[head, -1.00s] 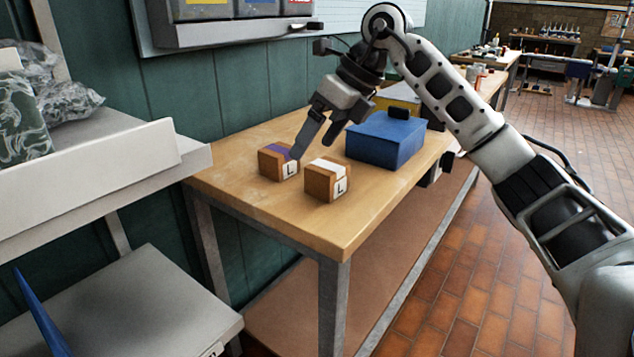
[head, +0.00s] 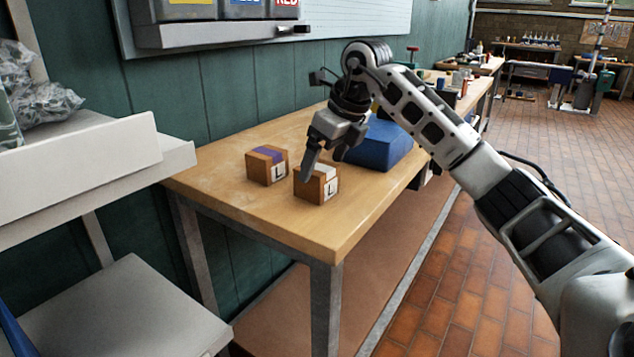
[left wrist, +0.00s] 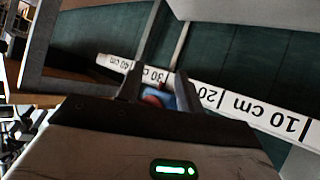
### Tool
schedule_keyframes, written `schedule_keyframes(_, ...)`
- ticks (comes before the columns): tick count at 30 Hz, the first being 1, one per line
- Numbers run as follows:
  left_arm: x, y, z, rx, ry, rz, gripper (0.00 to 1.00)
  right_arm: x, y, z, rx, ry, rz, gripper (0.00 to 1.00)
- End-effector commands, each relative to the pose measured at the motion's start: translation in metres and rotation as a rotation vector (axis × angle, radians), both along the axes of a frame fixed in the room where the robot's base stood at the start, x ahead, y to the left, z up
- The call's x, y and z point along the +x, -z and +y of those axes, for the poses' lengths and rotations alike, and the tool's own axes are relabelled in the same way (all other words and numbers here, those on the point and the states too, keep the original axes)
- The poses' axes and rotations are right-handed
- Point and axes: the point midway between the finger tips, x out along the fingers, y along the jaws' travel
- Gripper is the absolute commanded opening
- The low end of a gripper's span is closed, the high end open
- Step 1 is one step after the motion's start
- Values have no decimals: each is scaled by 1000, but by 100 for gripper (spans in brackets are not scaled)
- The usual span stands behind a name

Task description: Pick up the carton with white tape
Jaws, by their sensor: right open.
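The carton with white tape (head: 315,191) is a small brown box with a white label marked L. It stands on the wooden bench near its front end. A similar carton with purple tape (head: 266,168) stands to its left and slightly further back. My right gripper (head: 324,163) is open and empty, pointing down over the white-taped carton. One finger overlaps the carton's top left in the head view; I cannot tell whether it touches. My left gripper (left wrist: 158,88) shows only in the left wrist view, its two dark fingers apart with nothing visibly held.
A blue box (head: 380,146) stands on the bench behind the right gripper. The wooden bench (head: 230,195) is clear in front of the cartons. A grey shelf unit (head: 120,310) is at the left. A white ruler strip (left wrist: 225,103) crosses the left wrist view.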

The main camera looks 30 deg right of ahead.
Motion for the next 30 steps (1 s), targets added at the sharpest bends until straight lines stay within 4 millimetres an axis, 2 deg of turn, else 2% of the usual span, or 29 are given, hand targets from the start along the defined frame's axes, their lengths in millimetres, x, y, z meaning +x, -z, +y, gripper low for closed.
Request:
schedule_keyframes(9,0,14,-2,-2,8,24,36,14,42,7,1,0,3,87)
schedule_keyframes(17,3,16,-3,-1,10,26,36,16,45,8,1,-1,0,87)
schedule_keyframes(23,3,15,-3,-2,10,24,36,16,45,8,1,0,0,32)
schedule_keyframes(30,2,14,-3,-4,10,23,36,16,44,7,2,0,-2,32)
